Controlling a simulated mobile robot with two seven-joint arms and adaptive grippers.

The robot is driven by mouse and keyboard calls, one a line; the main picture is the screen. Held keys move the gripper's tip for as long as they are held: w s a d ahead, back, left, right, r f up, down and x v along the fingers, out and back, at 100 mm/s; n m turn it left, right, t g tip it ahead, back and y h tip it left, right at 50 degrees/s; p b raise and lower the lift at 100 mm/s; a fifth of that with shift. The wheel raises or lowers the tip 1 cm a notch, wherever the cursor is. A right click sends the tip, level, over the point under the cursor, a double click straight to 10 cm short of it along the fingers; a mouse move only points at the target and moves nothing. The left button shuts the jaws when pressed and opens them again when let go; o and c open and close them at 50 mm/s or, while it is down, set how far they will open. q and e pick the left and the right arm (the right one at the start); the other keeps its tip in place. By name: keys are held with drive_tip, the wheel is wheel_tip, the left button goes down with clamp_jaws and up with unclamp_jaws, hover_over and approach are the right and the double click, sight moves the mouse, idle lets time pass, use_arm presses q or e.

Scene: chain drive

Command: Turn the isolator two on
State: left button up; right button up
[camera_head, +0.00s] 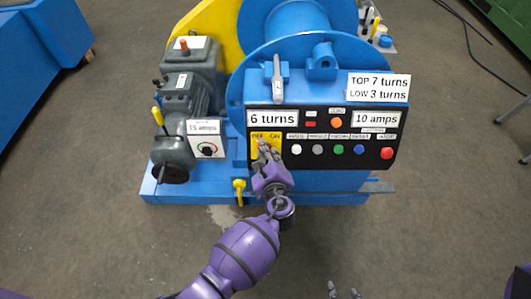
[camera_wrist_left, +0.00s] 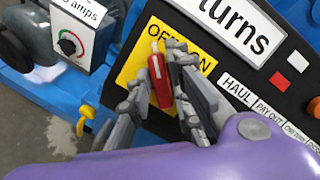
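A yellow OFF/ON plate (camera_head: 257,147) sits at the left of the black control panel, under the "6 turns" label. In the left wrist view, the plate (camera_wrist_left: 133,65) carries a red switch handle (camera_wrist_left: 162,88) with a whitish tip, which lies beside the word OFF. My left gripper (camera_head: 265,150) is at the plate and hides most of the handle in the head view. Its fingers (camera_wrist_left: 158,82) stand on both sides of the handle; firm contact is not clear. My right gripper (camera_head: 344,291) shows only as spread fingertips at the bottom edge. No label reads "isolator two".
The panel has a row of coloured buttons (camera_head: 338,150) and a red button (camera_head: 387,153) at right. A white box with a round knob (camera_head: 207,149) stands to the left. A blue winch drum (camera_head: 290,60) rises behind. The floor in front is clear.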

use_arm(q)
clamp_jaws()
